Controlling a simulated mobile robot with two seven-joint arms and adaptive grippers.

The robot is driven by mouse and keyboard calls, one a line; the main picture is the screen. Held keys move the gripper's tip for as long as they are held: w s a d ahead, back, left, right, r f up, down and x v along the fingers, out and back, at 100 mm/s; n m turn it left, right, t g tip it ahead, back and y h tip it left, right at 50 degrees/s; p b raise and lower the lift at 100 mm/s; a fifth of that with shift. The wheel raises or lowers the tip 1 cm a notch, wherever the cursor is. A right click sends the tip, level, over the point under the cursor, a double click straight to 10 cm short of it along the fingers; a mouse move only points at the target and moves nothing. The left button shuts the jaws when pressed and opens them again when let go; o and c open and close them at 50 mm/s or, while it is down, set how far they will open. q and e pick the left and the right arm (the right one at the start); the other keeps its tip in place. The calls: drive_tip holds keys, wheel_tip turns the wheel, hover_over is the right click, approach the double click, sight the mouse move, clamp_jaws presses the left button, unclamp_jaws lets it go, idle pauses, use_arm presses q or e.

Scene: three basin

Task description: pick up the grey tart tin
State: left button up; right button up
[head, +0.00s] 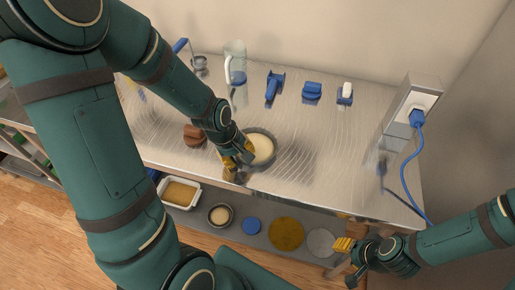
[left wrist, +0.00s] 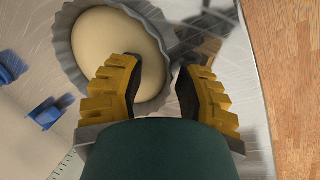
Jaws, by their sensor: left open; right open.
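The grey tart tin (head: 275,152) sits upright on the metal worktop near its front edge, with a pale cream-coloured filling inside. In the left wrist view its fluted grey rim (left wrist: 62,45) fills the upper left. My left gripper (head: 240,164) is open at the near-left side of the tin. In the left wrist view its yellow fingers (left wrist: 160,68) appear on either side of the tin's right rim, one overlapping the filling, the other outside over the worktop. Contact cannot be told. My right gripper (head: 345,258) is open and empty at the lower right, away from the tin.
A brown object (head: 194,135) is left of the tin. A clear jug (head: 236,75) and several blue items (head: 274,87) stand at the back. A socket box (head: 412,105) with a blue cable stands right. The lower shelf (head: 190,222) holds dishes and discs. The worktop's right half is mostly clear.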

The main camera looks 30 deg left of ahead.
use_arm(q)
drive_tip(key=shift+f, duration=0.4)
drive_tip(key=shift+r, duration=0.1)
clamp_jaws()
